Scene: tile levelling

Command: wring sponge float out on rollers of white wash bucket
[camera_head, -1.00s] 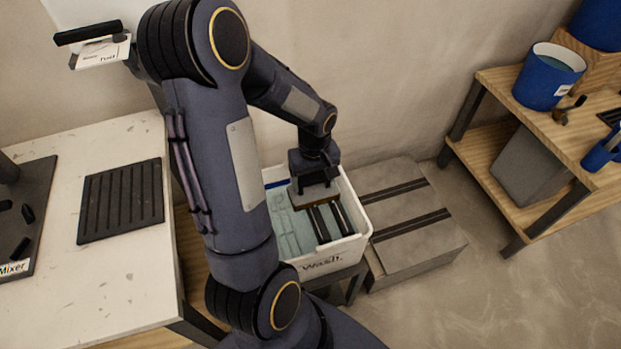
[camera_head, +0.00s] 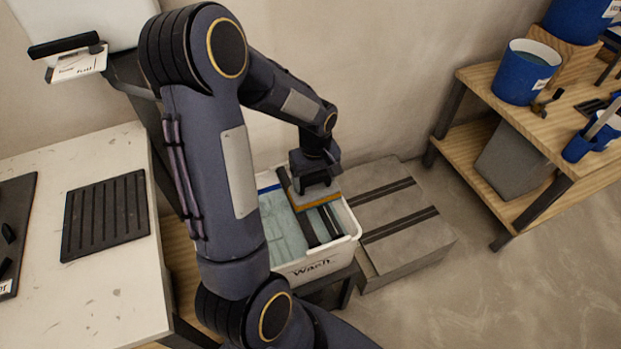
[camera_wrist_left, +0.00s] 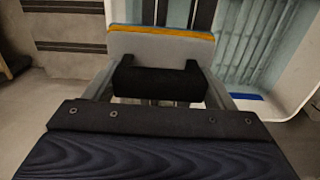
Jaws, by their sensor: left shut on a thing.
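The white wash bucket (camera_head: 318,268) stands low in the middle of the head view, with pale blue-green water and a ribbed insert inside. Dark rollers (camera_head: 329,221) run across its right part; they also show in the left wrist view (camera_wrist_left: 203,14). My left gripper (camera_head: 314,186) is over the bucket, shut on the sponge float. The float (camera_head: 318,203) has a grey body and an orange-yellow layer along its edge; it also shows in the left wrist view (camera_wrist_left: 160,42). It is at the rollers; I cannot tell whether it touches them. My right gripper is out of view.
A grey block with dark strips (camera_head: 400,243) stands right of the bucket. A white table (camera_head: 105,290) with a black ribbed mat (camera_head: 105,215) is at left. A wooden shelf (camera_head: 555,160) with blue buckets (camera_head: 524,72) is at right. Open floor lies at lower right.

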